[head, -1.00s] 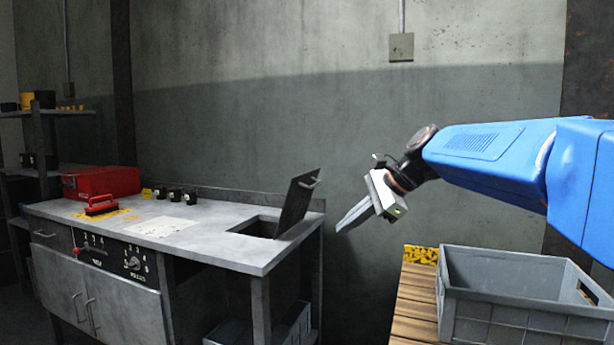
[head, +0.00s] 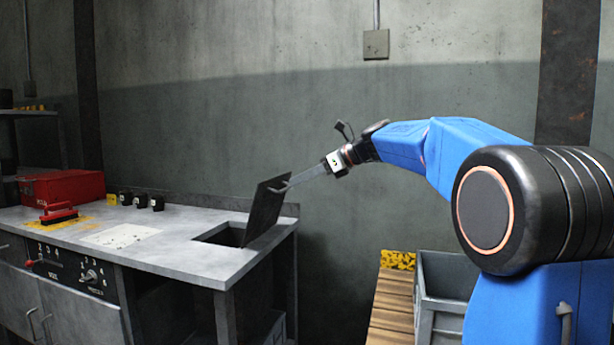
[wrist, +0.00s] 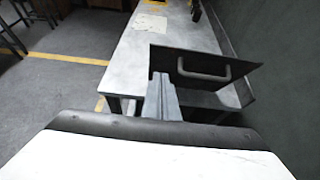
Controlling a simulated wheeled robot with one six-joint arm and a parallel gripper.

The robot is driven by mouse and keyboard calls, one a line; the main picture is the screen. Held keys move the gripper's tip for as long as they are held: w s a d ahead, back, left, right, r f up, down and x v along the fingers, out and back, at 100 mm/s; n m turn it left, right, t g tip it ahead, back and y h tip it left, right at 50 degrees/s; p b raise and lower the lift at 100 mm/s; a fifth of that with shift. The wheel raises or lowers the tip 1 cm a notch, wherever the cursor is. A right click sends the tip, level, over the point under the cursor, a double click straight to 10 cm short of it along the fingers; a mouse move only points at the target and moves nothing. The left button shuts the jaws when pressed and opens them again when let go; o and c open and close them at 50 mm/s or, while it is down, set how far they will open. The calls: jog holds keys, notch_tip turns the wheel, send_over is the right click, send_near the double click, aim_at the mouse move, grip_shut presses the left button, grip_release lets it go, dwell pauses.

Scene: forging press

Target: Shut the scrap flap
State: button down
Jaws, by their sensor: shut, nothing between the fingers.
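The scrap flap (head: 264,212) is a dark flat plate standing tilted up, leaning right, at the right side of a rectangular opening (head: 220,237) in the bench top. In the wrist view the flap (wrist: 225,91) shows its outer face with a grey bar handle (wrist: 204,76). My gripper (head: 291,182) is shut and empty, reaching in from the right with its fingertips close to the handle side of the flap. In the wrist view my gripper's fingertips (wrist: 161,79) are just left of the handle, over the flap's edge. I cannot tell whether they touch it.
The grey bench (head: 180,260) carries a red toolbox (head: 62,187), a red brush (head: 58,215), small black items (head: 141,201) and a pale sheet (head: 122,236). The wall is close behind.

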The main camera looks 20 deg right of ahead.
aim_at(262, 186)
jog(key=shift+w+a+f, duration=0.15)
jog(key=shift+w+a, duration=0.65)
jog(key=shift+a, duration=0.35)
jog(key=shift+w+a+f, duration=0.2)
jog(key=shift+w+a, duration=0.6)
jog(key=shift+a, duration=0.3)
jog(key=shift+w+a+f, duration=0.15)
jog(key=shift+w+a, duration=0.65)
jog(key=shift+a, duration=0.35)
